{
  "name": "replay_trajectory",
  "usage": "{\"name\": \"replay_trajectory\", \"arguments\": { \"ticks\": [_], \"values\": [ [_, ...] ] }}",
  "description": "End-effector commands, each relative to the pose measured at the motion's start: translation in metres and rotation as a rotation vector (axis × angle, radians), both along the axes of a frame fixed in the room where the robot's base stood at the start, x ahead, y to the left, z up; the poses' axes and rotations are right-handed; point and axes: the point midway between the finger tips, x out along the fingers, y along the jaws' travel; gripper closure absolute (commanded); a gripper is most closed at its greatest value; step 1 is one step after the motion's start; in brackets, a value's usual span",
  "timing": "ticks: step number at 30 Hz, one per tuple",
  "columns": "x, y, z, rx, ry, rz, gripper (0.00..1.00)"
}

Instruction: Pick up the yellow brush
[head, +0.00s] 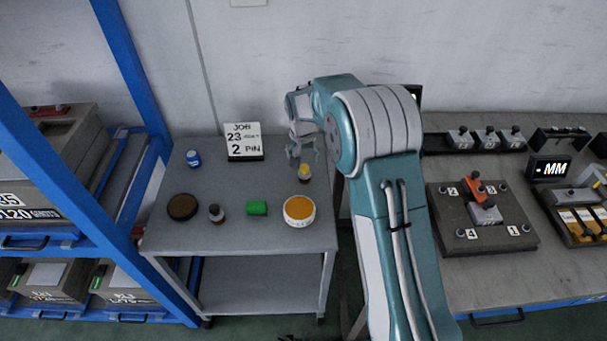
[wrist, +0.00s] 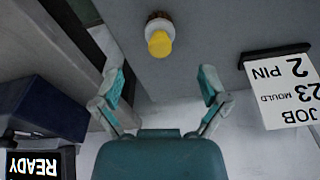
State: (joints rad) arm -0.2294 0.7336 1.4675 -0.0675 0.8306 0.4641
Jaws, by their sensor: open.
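The yellow brush (head: 304,172) stands at the right side of the small grey table, towards the back. In the wrist view the yellow brush (wrist: 159,42) shows its round yellow end with a dark brown part behind it. My gripper (head: 303,154) is open and empty, just behind the brush in the head view. In the wrist view my gripper (wrist: 162,80) has its two fingers spread wide. The brush lies beyond the fingertips, roughly centred between them, and apart from both.
A dark READY display (wrist: 38,165) shows in the wrist view.

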Motion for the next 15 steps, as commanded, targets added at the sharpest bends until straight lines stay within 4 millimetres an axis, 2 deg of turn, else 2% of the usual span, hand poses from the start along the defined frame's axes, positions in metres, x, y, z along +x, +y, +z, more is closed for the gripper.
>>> {"name": "replay_trajectory", "arguments": {
  "ticks": [3, 6, 11, 15],
  "values": [
    [0.002, -0.002, -0.022, 0.000, 0.004, -0.001, 0.06],
    [0.004, -0.003, -0.036, 0.000, 0.002, -0.001, 0.06],
    [0.006, -0.003, -0.047, 0.000, 0.001, -0.001, 0.06],
    [0.013, -0.001, -0.066, 0.000, 0.003, -0.001, 0.06]
  ]
}}
